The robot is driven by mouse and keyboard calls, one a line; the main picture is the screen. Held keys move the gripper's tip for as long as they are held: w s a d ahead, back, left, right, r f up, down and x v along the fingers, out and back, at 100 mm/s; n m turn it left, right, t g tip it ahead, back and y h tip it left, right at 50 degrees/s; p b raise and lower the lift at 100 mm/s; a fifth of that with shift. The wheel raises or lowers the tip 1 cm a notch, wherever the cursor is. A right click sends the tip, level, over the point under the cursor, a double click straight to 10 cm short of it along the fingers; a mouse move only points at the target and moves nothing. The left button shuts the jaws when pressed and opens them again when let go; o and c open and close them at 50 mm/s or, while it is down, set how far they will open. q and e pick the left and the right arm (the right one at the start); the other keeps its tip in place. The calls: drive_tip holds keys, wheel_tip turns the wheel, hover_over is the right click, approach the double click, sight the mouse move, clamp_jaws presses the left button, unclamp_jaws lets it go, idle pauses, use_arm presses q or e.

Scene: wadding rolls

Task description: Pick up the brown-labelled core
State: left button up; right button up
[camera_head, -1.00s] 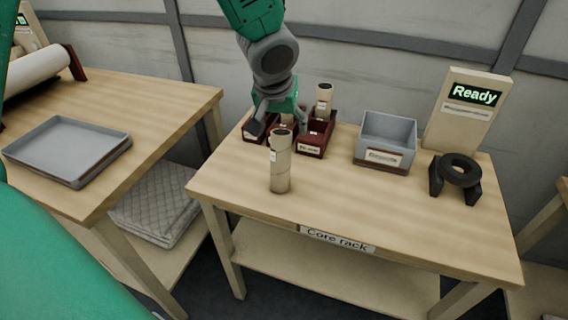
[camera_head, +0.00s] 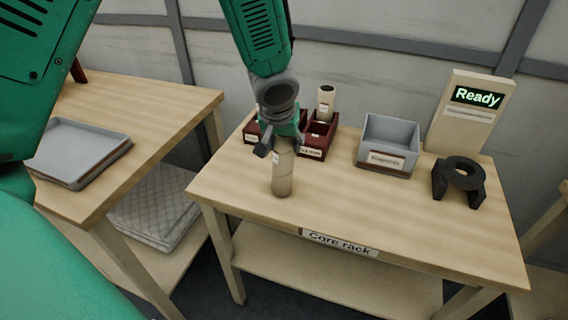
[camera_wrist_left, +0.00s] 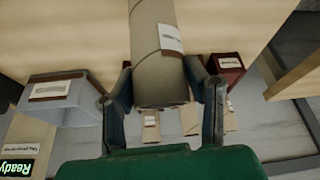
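A tan cardboard core (camera_head: 283,178) stands upright on the core rack table, near its left front. My right gripper is not in view.
Dark red bins (camera_head: 314,148) stand just behind, with another upright core (camera_head: 326,103) in one. A grey bin (camera_head: 388,145), a black cradle (camera_head: 459,178) and a "Ready" sign (camera_head: 470,115) are to the right. The table's front middle is clear. A grey tray (camera_head: 77,152) lies on the left table.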

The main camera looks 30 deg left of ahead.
use_arm(q)
drive_tip(key=shift+a, duration=0.2)
drive_tip(key=shift+c, duration=0.9)
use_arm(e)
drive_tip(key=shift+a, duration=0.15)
